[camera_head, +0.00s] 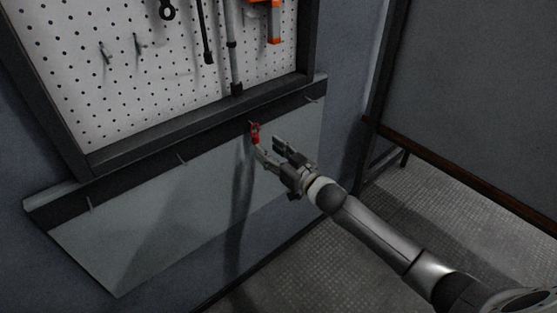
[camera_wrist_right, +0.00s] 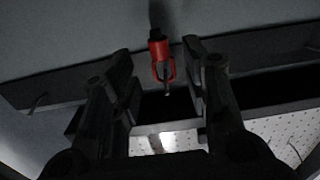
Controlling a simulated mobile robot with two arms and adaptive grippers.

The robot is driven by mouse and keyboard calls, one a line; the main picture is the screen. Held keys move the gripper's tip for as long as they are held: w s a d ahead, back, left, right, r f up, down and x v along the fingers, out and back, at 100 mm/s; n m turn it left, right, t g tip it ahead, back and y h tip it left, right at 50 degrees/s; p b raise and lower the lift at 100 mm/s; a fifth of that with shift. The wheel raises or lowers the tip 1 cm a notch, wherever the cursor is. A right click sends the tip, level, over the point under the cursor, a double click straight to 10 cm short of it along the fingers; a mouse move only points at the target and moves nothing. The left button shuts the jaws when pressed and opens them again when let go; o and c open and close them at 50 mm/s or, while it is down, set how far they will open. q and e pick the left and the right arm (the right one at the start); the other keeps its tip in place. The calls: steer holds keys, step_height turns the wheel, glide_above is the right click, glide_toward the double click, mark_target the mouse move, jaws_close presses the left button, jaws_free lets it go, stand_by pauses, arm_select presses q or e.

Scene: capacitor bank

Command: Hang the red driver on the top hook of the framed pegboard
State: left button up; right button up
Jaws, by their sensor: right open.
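The red driver (camera_head: 255,132) is at the dark rail below the framed pegboard (camera_head: 75,100), by one of the rail's hooks. In the right wrist view the red driver (camera_wrist_right: 161,58) shows in the gap between my fingers, with a dark end and a red loop-like part. My right gripper (camera_head: 269,148) is open, its fingertips close to the driver; I cannot tell whether they touch it. Two bare hooks (camera_head: 138,43) show on the pegboard's left part. Which hook is the top one cannot be told, as the board's upper part is out of view. My left gripper is not in view.
Dark tools (camera_head: 206,40) and an orange-handled tool (camera_head: 274,22) hang on the pegboard. The rail (camera_head: 140,175) carries other thin hooks, with a pale panel (camera_head: 160,225) below. A dark framed panel (camera_head: 480,90) stands at the right. Floor shows below it.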

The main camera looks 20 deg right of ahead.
mark_target(258, 138)
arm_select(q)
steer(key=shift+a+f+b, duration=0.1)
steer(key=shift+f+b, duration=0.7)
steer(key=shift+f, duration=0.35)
arm_select(e)
steer(key=shift+x, duration=3.3)
steer(key=shift+d+f, duration=0.1)
steer(key=shift+c, duration=0.3)
jaws_close()
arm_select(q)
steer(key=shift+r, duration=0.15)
arm_select(e)
steer(key=shift+s+r+p, duration=0.1)
steer(key=shift+r+p, duration=0.3)
steer(key=shift+p, duration=0.2)
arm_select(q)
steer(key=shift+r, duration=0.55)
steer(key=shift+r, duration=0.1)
arm_select(e)
steer(key=shift+s+r, duration=0.1)
steer(key=shift+r, duration=0.05)
